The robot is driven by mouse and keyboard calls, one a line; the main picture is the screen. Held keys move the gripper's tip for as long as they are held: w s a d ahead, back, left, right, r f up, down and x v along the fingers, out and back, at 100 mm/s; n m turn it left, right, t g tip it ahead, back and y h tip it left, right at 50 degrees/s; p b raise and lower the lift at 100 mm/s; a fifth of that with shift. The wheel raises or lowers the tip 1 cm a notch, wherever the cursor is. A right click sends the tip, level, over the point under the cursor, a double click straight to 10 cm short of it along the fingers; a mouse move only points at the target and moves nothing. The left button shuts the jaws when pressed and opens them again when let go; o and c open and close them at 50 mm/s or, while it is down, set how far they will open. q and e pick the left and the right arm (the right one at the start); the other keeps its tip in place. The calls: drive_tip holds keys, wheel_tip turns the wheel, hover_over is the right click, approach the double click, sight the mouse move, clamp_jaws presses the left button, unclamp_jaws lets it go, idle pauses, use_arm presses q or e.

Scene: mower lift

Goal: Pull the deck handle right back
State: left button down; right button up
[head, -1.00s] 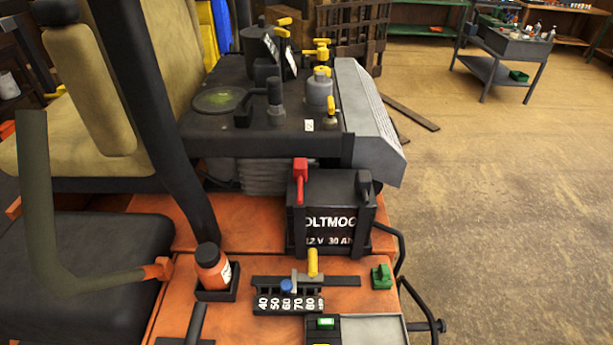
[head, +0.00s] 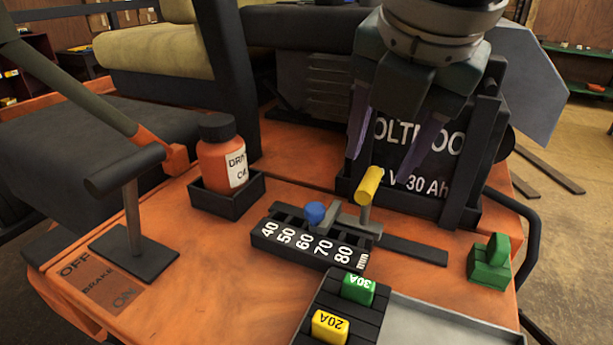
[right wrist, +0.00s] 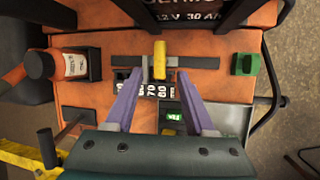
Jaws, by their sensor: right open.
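The deck handle appears to be the yellow grip (head: 369,186) on a short grey stem in a slotted black rail. The rail's scale plate (head: 308,246) is marked 40 to 80 mm, and the stem stands near the 80 end. A blue knob (head: 315,213) sits on the slide left of the stem. My right gripper (head: 385,160) is open, its purple fingers pointing down in front of the battery, above the yellow grip. In the right wrist view the yellow grip (right wrist: 159,60) lies between and just beyond the fingertips (right wrist: 160,78); no contact shows. My left gripper is out of view.
The battery (head: 412,150) stands behind the rail. An orange bottle (head: 222,165) sits in a black holder at left. A black T-lever (head: 130,205) is further left. A green block (head: 490,262) is at right. A fuse tray (head: 440,325) lies in front.

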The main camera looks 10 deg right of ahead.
drive_tip(key=shift+w+d+f+n, duration=0.25)
drive_tip(key=shift+w+n, duration=0.05)
drive_tip(key=shift+w, duration=0.2)
drive_tip(key=x, duration=0.9)
drive_tip(key=shift+w+d+f, duration=0.1)
drive_tip(key=shift+f, duration=0.1)
clamp_jaws()
idle(0.8)
